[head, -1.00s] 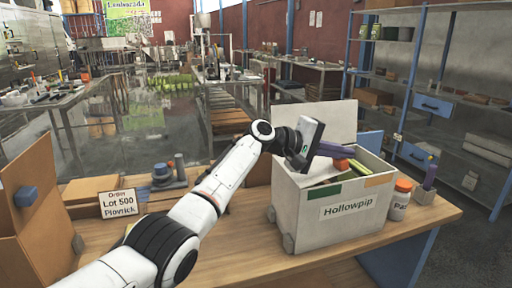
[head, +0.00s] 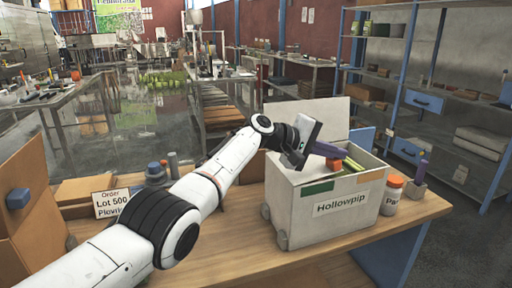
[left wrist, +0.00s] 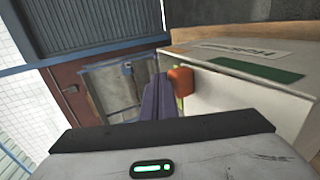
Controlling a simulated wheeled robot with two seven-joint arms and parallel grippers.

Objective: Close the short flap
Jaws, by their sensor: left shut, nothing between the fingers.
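The white-grey box labelled Hollowpip (head: 340,205) stands open on the wooden bench. A pale flap (head: 328,116) stands upright at its back; I cannot tell whether this is the short flap. My left gripper (head: 341,153) reaches over the opening from the left, its purple fingers shut and empty. In the left wrist view the fingers (left wrist: 157,98) are pressed together, close beside an orange item (left wrist: 181,80) at the box wall (left wrist: 235,97); contact is unclear. The gripper and arm hide part of the flap and opening. My right gripper is not in view.
An orange-capped bottle (head: 391,195) and a holder with a purple item (head: 418,183) stand right of the box. An order sign (head: 112,203) and cardboard box (head: 30,205) are at left. Bench (head: 250,240) is clear in front.

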